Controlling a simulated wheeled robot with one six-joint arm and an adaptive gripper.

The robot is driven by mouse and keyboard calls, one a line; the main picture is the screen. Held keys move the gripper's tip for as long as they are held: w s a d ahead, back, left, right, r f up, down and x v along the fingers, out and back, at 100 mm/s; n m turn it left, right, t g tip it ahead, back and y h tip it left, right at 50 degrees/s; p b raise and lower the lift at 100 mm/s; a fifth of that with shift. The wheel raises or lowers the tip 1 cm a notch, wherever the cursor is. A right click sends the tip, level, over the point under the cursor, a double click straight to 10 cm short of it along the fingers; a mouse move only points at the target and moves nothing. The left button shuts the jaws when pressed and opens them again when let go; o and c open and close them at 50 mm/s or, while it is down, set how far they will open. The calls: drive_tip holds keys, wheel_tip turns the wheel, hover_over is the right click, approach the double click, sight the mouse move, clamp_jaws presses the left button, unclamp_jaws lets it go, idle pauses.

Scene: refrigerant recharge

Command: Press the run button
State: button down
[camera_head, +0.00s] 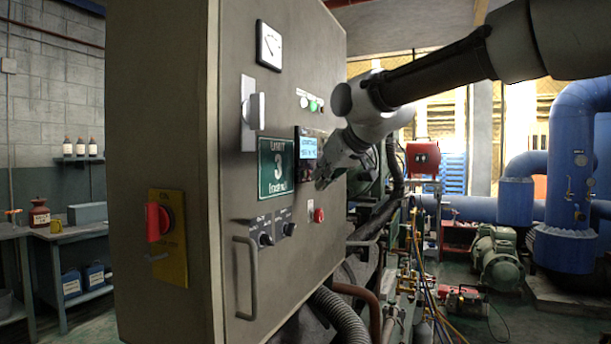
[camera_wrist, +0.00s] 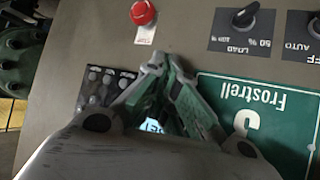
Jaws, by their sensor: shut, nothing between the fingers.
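The controller with a lit blue display (camera_head: 308,148) is on the front face of the grey cabinet. Its keypad of several small round dark buttons (camera_wrist: 101,84) shows in the wrist view; their labels are too small to read, so I cannot tell which is the run button. My gripper (camera_head: 322,182) is shut and empty in front of the controller's lower part. In the wrist view my gripper's fingertips (camera_wrist: 163,63) are beside the keypad, and the fingers hide part of the controller and most of its display. I cannot tell whether they touch the panel.
A red button (camera_wrist: 144,12) is close to my fingertips. Dark selector knobs (camera_head: 266,239), a green unit 3 sign (camera_head: 277,167), a grey handle (camera_head: 246,277) and small indicator lamps (camera_head: 313,105) are on the cabinet face. Pipes and hoses (camera_head: 339,312) crowd its right side.

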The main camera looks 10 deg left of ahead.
drive_tip(key=shift+s+d, duration=0.3)
drive_tip(key=shift+d, duration=0.5)
drive_tip(key=shift+s+d, duration=0.25)
drive_tip(key=shift+d, duration=0.5)
drive_tip(key=shift+s+d, duration=0.3)
drive_tip(key=shift+d, duration=0.5)
